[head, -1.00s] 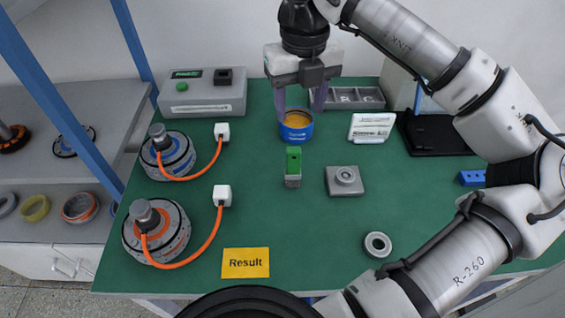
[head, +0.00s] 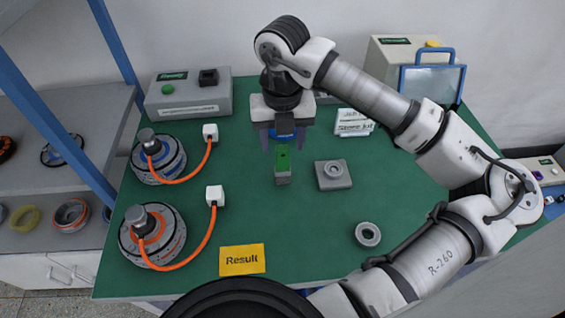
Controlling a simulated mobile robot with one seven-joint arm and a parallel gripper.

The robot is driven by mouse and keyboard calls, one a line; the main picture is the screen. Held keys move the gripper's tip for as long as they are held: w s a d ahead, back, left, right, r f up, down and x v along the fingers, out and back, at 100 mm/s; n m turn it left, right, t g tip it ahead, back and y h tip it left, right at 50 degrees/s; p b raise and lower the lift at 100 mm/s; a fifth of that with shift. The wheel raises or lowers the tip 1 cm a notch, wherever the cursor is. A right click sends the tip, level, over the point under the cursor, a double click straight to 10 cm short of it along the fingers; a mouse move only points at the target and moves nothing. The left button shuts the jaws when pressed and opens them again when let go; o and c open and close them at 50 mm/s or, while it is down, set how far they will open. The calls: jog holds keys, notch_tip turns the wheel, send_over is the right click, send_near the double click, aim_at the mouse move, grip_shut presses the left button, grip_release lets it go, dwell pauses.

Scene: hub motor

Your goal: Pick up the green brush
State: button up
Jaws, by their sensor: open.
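The green brush (head: 283,158), a small block with a green top and a grey lower end, stands or lies on the green tabletop near the middle of the table in the head view. My gripper (head: 283,143) is just behind it in the picture, pointing down, with its fingers apart and nothing between them that I can make out. The far end of the brush is close to the fingers; I cannot tell whether they touch.
A grey block with a round boss (head: 334,174) sits right of the brush. Two motors (head: 153,234) with orange cables stand at left. A yellow Result card (head: 242,259) and a grey ring (head: 367,234) lie nearer. A blue tin (head: 290,134) is mostly hidden behind my gripper.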

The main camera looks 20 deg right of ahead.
aim_at(283, 147)
notch_tip(283, 147, down, 4)
jog(key=shift+s+f+p, duration=0.1)
jog(key=shift+s+p, duration=0.05)
jog(key=shift+p, duration=0.35)
jog(key=shift+c, duration=0.3)
jog(key=c, duration=0.9)
